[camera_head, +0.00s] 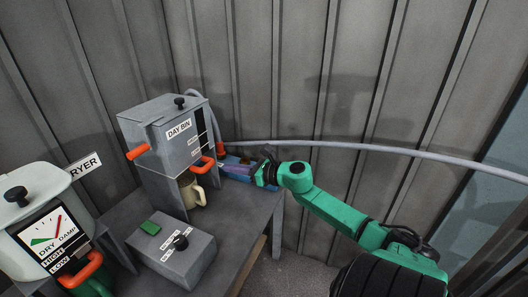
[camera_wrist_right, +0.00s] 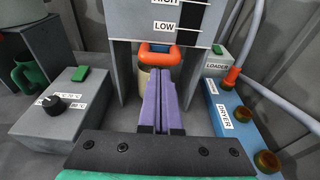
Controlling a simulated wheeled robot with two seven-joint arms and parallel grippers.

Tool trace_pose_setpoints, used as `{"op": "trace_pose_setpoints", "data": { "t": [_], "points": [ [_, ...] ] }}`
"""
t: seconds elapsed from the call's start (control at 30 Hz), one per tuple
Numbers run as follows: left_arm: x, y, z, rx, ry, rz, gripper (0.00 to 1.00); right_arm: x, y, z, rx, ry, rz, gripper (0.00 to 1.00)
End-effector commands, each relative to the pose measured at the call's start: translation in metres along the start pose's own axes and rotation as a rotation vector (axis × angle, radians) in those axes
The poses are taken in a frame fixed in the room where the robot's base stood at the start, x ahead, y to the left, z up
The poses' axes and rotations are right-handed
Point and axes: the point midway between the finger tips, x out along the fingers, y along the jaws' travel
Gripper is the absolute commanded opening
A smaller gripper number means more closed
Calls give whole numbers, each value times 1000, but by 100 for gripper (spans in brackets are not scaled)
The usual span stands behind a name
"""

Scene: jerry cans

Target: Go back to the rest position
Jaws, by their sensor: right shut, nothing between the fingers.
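My right gripper (camera_head: 240,169) reaches in from the right, to the right of the grey DAY BIN (camera_head: 172,135). In the right wrist view its purple fingers (camera_wrist_right: 160,98) are together, with nothing between them. They point toward the bin's orange handle (camera_wrist_right: 160,53) and partly cover a beige jug (camera_wrist_right: 146,82). The jug also shows under the bin in the head view (camera_head: 195,192). The fingers look apart from the jug and the handle. My left gripper is not in view.
A grey control box (camera_head: 172,250) with a black knob stands on the table's front part. The DRYER (camera_head: 45,215) is at left, with a green jug (camera_head: 98,284) below. A blue box (camera_wrist_right: 235,125) stands right of the fingers. A grey pipe (camera_head: 400,151) runs along the wall.

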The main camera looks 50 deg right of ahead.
Motion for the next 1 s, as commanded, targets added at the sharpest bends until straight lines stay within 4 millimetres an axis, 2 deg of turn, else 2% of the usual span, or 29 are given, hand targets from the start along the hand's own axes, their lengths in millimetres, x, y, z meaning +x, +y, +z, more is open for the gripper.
{"op": "trace_pose_setpoints", "data": {
  "t": [0.17,0.4,0.53,0.83,0.87,0.93,0.97,1.0],
  "points": [
    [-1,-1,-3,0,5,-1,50,-28,1,-2,2,3,0,0],
    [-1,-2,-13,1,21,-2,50,-79,0,-1,2,2,-1,0],
    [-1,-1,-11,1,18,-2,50,-89,0,0,0,2,0,0],
    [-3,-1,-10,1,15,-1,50,-90,-4,-3,35,0,-13,0],
    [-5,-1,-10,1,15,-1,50,-91,-9,-8,79,-3,-29,0],
    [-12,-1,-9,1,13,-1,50,-96,-29,-31,269,-11,-102,0],
    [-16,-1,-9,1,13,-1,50,-99,-39,-46,386,-18,-145,0],
    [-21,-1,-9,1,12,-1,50,-104,-53,-74,566,-26,-214,0]
  ]
}}
